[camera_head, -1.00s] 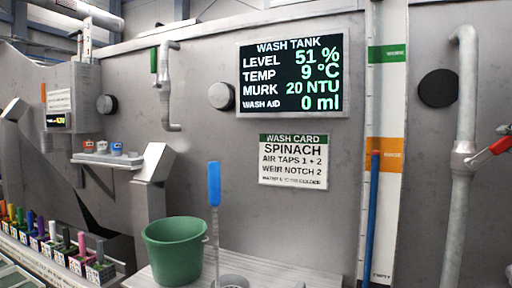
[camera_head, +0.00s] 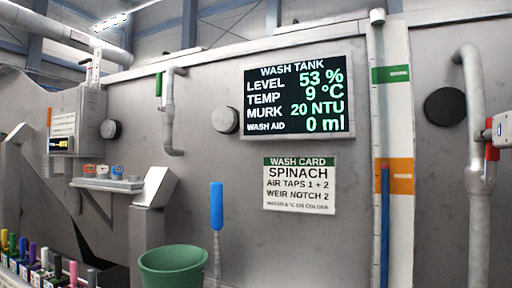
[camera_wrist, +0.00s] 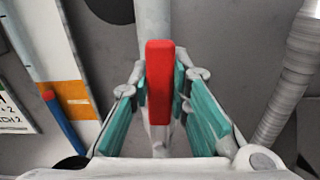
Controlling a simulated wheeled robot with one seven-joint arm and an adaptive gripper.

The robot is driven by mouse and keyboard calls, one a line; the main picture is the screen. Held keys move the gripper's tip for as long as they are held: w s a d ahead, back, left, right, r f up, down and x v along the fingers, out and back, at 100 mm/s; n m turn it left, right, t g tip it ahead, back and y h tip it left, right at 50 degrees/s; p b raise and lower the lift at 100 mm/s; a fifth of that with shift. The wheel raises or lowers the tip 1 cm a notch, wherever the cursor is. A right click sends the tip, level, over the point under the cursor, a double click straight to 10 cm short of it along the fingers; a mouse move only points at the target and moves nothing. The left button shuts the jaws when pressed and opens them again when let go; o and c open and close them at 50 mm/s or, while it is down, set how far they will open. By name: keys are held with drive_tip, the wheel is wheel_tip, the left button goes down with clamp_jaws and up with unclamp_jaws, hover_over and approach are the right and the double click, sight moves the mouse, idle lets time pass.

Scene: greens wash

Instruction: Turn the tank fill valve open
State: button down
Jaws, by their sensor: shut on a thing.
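The valve's red handle (camera_wrist: 159,80) stands between the teal finger pads of my gripper (camera_wrist: 160,90) in the wrist view, in line with the grey pipe (camera_wrist: 152,20) behind it. My gripper is shut on the handle. In the head view the red handle (camera_head: 492,152) shows at the right edge beside the pipe (camera_head: 479,240), partly hidden by my gripper (camera_head: 495,132). The wash tank display (camera_head: 299,97) reads level 53 %, temp 9 °C, murk 20 NTU and wash aid 0 ml.
A wash card (camera_head: 300,185) hangs below the display. A green bucket (camera_head: 173,268) and a blue-handled tool (camera_head: 216,206) stand in front of the tank wall. A striped level post (camera_head: 394,130) is left of the pipe. A ribbed hose (camera_wrist: 290,75) runs at right in the wrist view.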

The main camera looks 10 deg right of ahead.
drive_tip(key=shift+w+a+f+n, duration=0.15)
drive_tip(key=shift+w+a+n, duration=0.1)
drive_tip(key=shift+n, duration=0.15)
drive_tip(key=c, duration=1.5)
unclamp_jaws()
drive_tip(key=shift+s, duration=0.15)
drive_tip(key=v, duration=1.1)
drive_tip(key=shift+s+a, duration=0.2)
drive_tip(key=shift+s, duration=0.15)
